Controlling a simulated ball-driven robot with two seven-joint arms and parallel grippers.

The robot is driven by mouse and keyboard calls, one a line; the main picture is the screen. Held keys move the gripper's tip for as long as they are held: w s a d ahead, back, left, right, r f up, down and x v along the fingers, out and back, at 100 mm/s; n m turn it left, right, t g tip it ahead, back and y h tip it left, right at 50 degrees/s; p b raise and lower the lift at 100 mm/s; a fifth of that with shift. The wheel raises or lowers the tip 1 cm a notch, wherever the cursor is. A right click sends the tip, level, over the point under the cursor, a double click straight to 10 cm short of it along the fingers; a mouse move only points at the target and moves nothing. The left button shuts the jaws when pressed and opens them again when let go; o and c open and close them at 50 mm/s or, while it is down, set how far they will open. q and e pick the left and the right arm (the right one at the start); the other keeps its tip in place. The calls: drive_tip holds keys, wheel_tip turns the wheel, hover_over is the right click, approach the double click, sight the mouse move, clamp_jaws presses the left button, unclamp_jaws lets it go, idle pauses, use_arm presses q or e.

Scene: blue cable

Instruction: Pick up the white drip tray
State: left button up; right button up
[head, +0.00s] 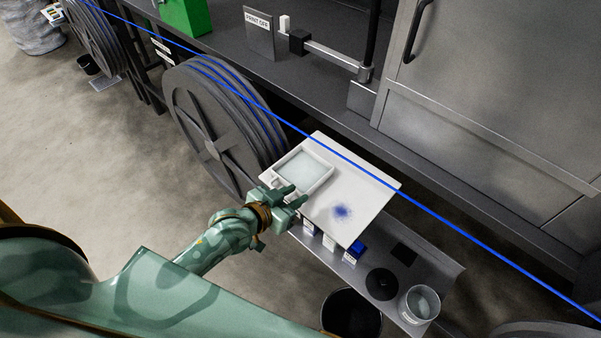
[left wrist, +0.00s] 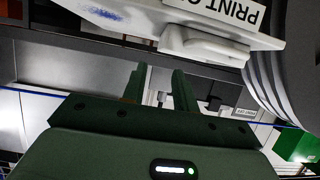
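In the left wrist view, a white tray edge (left wrist: 150,22) with a blue stain and a white loop handle (left wrist: 215,50) shows at the top. My left gripper (head: 291,195) is at the tray's near left edge, by a smaller square white pan. Its two fingers (left wrist: 158,80) are apart with nothing between them, short of the handle. Whether a finger touches the tray is unclear. My right gripper is not in view.
The square white pan (head: 304,172) holds something pale. A large grey reel (head: 212,148) stands left. Below is a grey shelf (head: 335,262) with small boxes, a black disc (head: 382,284) and a clear cup (head: 419,304). A black bucket (head: 350,314) stands in front. A grey cabinet (head: 500,90) is behind.

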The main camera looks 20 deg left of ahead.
sight(314, 186)
use_arm(q)
drive_tip(key=x, duration=0.6)
drive_tip(key=b+x, duration=0.1)
drive_tip(key=x, duration=0.1)
drive_tip(key=shift+f, duration=0.5)
drive_tip(key=shift+w+d+f, duration=0.15)
drive_tip(key=shift+w, duration=0.35)
drive_tip(key=shift+s, duration=0.15)
drive_tip(key=shift+c, duration=0.6)
clamp_jaws()
